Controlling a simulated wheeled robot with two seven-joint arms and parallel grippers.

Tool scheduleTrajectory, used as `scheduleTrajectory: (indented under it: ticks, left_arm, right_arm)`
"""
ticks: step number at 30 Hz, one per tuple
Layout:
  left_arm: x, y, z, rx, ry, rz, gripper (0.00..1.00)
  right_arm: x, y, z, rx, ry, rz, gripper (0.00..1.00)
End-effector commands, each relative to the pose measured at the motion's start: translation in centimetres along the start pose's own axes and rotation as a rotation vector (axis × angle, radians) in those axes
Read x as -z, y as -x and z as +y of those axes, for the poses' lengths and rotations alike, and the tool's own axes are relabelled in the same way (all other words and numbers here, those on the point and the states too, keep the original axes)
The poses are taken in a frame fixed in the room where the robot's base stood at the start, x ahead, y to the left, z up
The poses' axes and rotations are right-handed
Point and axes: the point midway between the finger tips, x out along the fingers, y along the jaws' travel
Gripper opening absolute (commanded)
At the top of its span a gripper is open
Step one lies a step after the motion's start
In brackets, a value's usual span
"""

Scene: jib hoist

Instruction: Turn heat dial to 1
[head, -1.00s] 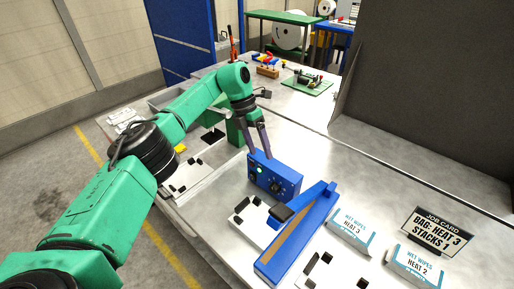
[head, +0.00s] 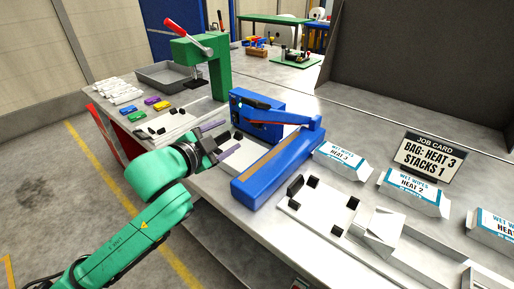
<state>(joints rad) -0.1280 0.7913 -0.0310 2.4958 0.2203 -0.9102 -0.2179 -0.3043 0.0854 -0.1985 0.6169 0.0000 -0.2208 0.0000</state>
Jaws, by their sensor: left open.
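The blue heat sealer has a control box (head: 266,128) at its back and a long blue sealing arm (head: 275,168) in front. Small dark details show on the box's left-hand face, but the heat dial and its setting are too small to read. My left gripper (head: 223,137) is open and empty. Its two dark fingers point right, towards the control box, at the left of the sealer. I see no clear contact with the box. My right gripper is not in view.
A job card (head: 430,158) reads "BAG: HEAT 3 STACKS 1". Wet wipes packs, one marked heat 3 (head: 343,158) and one heat 2 (head: 414,192), lie right of the sealer. A green press (head: 205,62) with a red handle and a grey tray (head: 168,76) stand behind.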

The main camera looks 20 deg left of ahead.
Motion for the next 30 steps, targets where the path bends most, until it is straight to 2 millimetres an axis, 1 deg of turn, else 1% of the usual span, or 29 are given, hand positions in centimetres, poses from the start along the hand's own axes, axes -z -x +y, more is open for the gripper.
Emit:
scheduleTrajectory:
  ticks: [1,3,8,9,10,12,18,21,25,30]
  left_arm:
    - [-0.3,0.1,0.5,-0.013,0.005,-0.011,0.75]
    - [-0.3,-0.2,0.5,-0.015,0.009,-0.014,0.75]
    - [-0.5,-2.3,0.6,-0.01,0.008,-0.01,0.75]
    - [-0.4,-2.9,0.6,-0.011,0.007,-0.009,0.75]
    - [-0.2,-3.7,0.2,-0.013,0.012,-0.012,0.75]
    - [0.0,-5.7,0.1,-0.013,0.01,-0.011,0.75]
    - [-0.1,-11.0,0.3,-0.014,0.01,-0.012,0.75]
    - [-0.2,-12.9,0.4,-0.014,0.009,-0.012,0.75]
    - [-0.2,-14.1,0.5,-0.015,0.006,-0.011,0.75]
    - [-0.2,-14.3,0.5,-0.015,0.004,-0.011,0.75]
  right_arm:
    - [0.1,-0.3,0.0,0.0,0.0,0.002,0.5]
    - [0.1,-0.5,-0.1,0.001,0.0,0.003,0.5]
    - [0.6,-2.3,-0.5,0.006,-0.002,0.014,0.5]
    - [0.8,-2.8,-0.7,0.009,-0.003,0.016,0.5]
    - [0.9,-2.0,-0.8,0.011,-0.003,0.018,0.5]
    - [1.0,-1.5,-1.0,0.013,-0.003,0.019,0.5]
    - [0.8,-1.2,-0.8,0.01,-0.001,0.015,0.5]
    - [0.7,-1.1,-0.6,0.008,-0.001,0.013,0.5]
    - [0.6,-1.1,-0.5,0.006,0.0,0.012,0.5]
    - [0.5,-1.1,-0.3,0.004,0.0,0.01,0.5]
